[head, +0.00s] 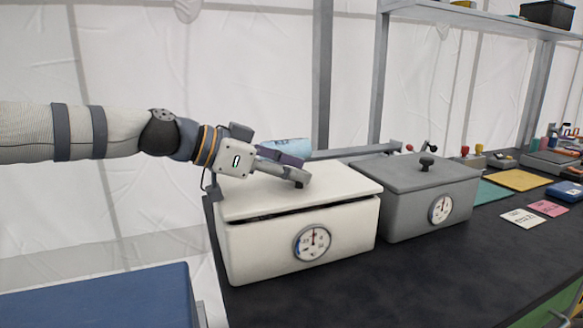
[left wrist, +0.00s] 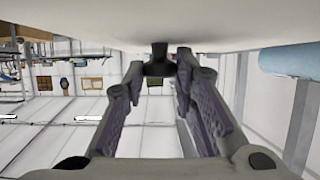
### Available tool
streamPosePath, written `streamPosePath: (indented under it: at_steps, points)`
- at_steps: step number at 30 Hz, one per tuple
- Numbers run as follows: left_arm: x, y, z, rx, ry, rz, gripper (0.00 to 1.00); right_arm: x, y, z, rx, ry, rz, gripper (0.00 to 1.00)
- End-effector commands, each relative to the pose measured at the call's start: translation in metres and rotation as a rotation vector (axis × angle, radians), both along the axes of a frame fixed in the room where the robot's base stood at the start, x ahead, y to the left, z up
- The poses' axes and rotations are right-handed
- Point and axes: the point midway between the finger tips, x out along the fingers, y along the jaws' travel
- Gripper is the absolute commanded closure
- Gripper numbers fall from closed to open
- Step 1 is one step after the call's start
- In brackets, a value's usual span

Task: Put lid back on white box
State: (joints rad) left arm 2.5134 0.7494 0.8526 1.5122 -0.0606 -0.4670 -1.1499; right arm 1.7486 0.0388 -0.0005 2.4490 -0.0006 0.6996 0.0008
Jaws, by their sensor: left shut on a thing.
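The white box (head: 262,252) stands on the dark counter with a round dial on its front. Its white lid (head: 335,188) lies over the top, a little tilted, with a dark gap along the front edge. My left gripper (head: 298,178) is over the lid and shut on its dark knob. In the left wrist view the knob (left wrist: 158,62) sits between the fingertips, and the lid (left wrist: 120,22) fills the top of the picture. The knob is hidden by the fingers in the head view. My right gripper is not in view.
A grey box (head: 405,215) with its own lid and knob stands close on the right. A light blue roll (head: 290,147) is behind the gripper. The dark counter (head: 440,270) is clear in front. A blue surface (head: 110,300) is at lower left.

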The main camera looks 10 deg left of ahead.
Motion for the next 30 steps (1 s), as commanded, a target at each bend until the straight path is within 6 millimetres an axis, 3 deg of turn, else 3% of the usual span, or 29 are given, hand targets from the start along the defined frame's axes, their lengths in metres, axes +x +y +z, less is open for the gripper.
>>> streamPosePath:
  at_steps: [30]
  points:
    - [0.0001,-0.0001,-0.0070,-0.001,-0.001,0.000,1.00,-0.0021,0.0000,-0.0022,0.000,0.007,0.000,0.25]
